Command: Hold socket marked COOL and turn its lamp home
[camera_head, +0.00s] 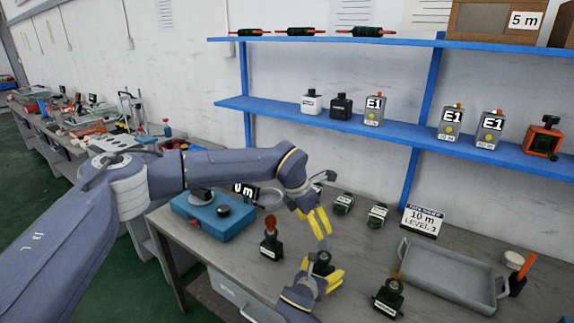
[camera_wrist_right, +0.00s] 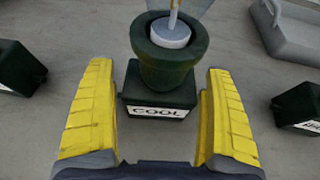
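The socket marked COOL (camera_wrist_right: 160,90) is a dark green block with a round collar, standing upright on the bench; it also shows in the head view (camera_head: 322,262). A lamp (camera_wrist_right: 171,32) with a pale base and amber stem sits upright in its collar, its glass top cut off by the frame. My right gripper (camera_wrist_right: 158,95) has its yellow fingers close against both sides of the socket body; it shows low in the head view (camera_head: 320,278). My left gripper (camera_head: 316,222) is just above the socket, fingers pointing down; its hold on the lamp is unclear.
A socket with an orange lamp (camera_head: 271,243) stands to the left, another socket (camera_head: 388,297) to the right, and two more (camera_head: 343,204) (camera_head: 377,215) behind. A grey tray (camera_head: 450,257) is at right, a blue case (camera_head: 205,218) at left. Blue shelves (camera_head: 395,127) hang behind.

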